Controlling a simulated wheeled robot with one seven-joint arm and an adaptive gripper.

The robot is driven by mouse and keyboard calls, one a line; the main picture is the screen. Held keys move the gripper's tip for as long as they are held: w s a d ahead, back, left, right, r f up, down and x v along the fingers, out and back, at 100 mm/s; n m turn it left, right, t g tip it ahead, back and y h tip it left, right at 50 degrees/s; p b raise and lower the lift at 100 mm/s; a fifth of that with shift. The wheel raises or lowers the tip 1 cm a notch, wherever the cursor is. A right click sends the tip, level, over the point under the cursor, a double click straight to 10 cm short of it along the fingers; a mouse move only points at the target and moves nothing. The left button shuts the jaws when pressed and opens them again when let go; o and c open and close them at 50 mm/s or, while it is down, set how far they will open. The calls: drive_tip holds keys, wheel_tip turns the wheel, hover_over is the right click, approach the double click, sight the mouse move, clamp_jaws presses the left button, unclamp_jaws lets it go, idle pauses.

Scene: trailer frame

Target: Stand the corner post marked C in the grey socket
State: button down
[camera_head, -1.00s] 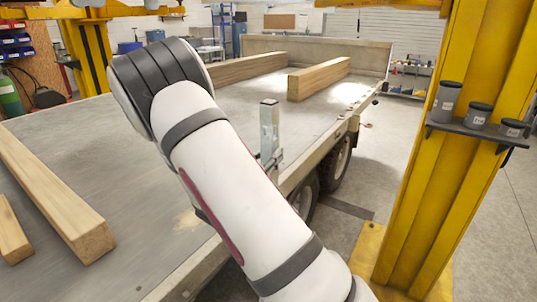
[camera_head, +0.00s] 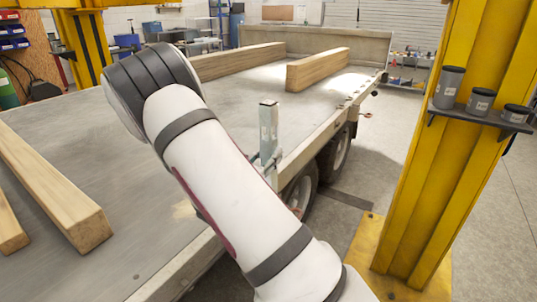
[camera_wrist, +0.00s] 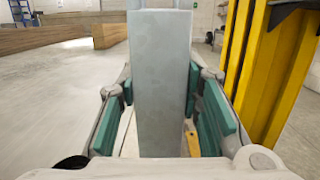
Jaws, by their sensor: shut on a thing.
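A grey metal post (camera_head: 268,130) stands about upright beside the right edge of the trailer bed in the head view. In the wrist view the post (camera_wrist: 160,75) fills the middle, between teal finger pads. My gripper (camera_wrist: 166,105) is shut on it. In the head view my arm hides most of the gripper. The post's lower end is hidden in both views. I cannot make out the grey socket.
The trailer bed (camera_head: 150,130) carries timber beams at the left (camera_head: 55,190) and back (camera_head: 318,70). A yellow column (camera_head: 440,170) with a shelf of dark-lidded grey canisters (camera_head: 449,88) stands to the right. Trailer wheels (camera_head: 333,155) are below the edge. Open floor lies between.

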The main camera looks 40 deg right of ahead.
idle(0.3)
drive_tip(key=c, duration=1.1)
unclamp_jaws()
drive_tip(key=shift+o, duration=0.2)
drive_tip(key=shift+a, duration=0.1)
drive_tip(key=v, duration=1.2)
